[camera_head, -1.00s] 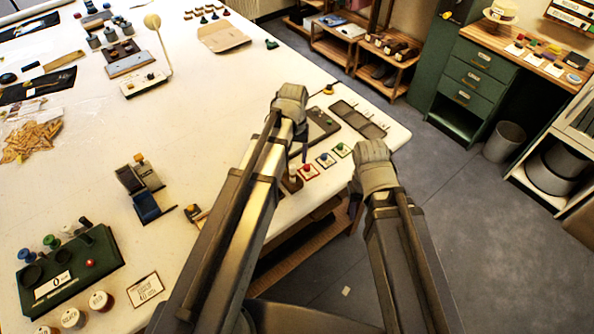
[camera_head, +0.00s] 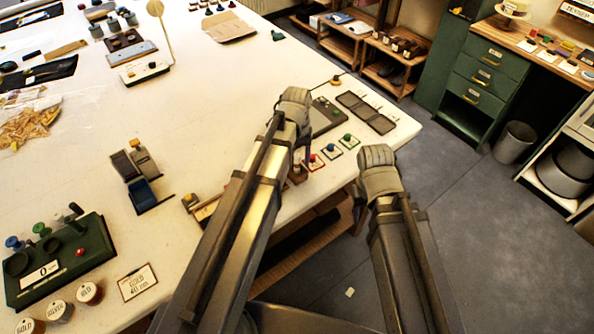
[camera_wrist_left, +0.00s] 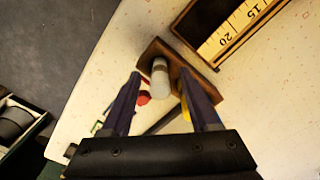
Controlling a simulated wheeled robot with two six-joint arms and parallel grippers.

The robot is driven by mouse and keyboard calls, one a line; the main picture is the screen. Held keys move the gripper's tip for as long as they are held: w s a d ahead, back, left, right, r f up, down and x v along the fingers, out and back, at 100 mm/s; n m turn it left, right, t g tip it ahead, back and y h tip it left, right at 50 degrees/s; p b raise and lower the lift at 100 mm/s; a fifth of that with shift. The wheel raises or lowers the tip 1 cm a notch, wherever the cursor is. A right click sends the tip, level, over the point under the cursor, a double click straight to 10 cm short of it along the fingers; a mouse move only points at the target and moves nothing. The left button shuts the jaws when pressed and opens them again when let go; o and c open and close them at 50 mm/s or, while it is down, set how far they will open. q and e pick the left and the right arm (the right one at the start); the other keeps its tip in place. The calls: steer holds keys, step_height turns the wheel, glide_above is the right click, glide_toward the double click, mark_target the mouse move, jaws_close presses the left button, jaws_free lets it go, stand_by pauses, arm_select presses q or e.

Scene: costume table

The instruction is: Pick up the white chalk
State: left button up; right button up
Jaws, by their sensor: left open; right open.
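The white chalk (camera_wrist_left: 159,75) is a short pale cylinder standing in a small brown wooden block (camera_wrist_left: 198,80) in the left wrist view. My left gripper (camera_wrist_left: 160,77) is open, with one dark finger on each side of the chalk in that picture. I cannot tell whether they touch it. In the head view my left gripper (camera_head: 304,155) points down at the table, just above the block (camera_head: 297,180), which my arm partly hides. My right gripper (camera_head: 360,215) hangs empty past the table edge, over the floor.
Cards with red, blue and green buttons (camera_head: 332,152) lie right of the block. A wooden tray with a measuring tape (camera_wrist_left: 236,30) is close by in the wrist view. A dark tray (camera_head: 366,113) lies behind. The table's (camera_head: 235,95) middle is clear.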

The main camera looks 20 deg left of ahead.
arm_select(q)
steer(key=shift+f, duration=0.5)
steer(key=shift+r, duration=0.15)
steer(key=shift+c, duration=0.3)
jaws_close()
